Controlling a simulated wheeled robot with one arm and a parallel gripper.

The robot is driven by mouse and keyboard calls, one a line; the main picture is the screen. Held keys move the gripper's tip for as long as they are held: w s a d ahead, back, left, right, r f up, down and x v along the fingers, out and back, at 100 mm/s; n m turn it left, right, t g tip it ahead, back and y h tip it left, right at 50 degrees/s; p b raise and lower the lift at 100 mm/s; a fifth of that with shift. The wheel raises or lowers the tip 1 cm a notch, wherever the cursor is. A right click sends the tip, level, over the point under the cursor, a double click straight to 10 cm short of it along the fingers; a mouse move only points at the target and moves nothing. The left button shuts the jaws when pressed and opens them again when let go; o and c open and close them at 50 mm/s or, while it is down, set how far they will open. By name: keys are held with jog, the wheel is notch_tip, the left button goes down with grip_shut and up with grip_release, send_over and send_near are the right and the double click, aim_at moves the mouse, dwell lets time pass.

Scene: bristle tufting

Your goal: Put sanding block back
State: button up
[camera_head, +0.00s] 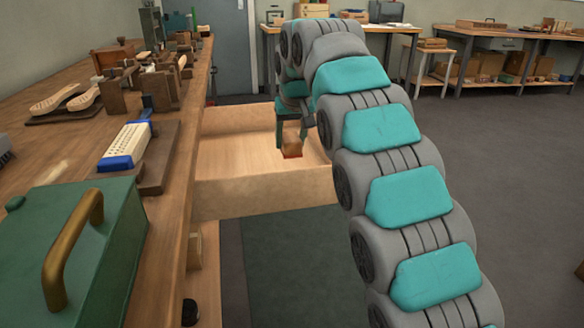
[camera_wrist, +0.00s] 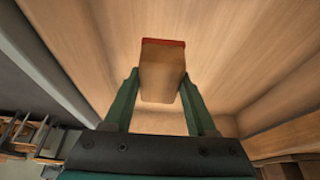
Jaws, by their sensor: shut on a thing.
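The sanding block (camera_head: 292,149) is a wooden brown block with a red face at its lower end. My gripper (camera_head: 291,130) is shut on it, one green finger on each side, and points down inside the open wooden drawer (camera_head: 262,200). In the wrist view the sanding block (camera_wrist: 162,75) sits between the fingertips of my gripper (camera_wrist: 160,95), its red end away from the palm. The pale drawer floor (camera_wrist: 235,40) lies behind it. I cannot tell whether the red face touches the floor.
The drawer juts out from the long workbench (camera_head: 185,200) on the left. A green box with a brass handle (camera_head: 85,250), a blue-and-white brush (camera_head: 125,145) and wooden pieces stand on the bench. The rest of the drawer looks empty. Open floor (camera_head: 500,150) lies at the right.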

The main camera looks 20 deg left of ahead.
jog(key=shift+f, duration=3.65)
jog(key=shift+f, duration=0.1)
jog(key=o, duration=1.3)
jog(key=v, duration=1.2)
jog(key=shift+d+r, duration=0.1)
jog(key=shift+r, duration=0.15)
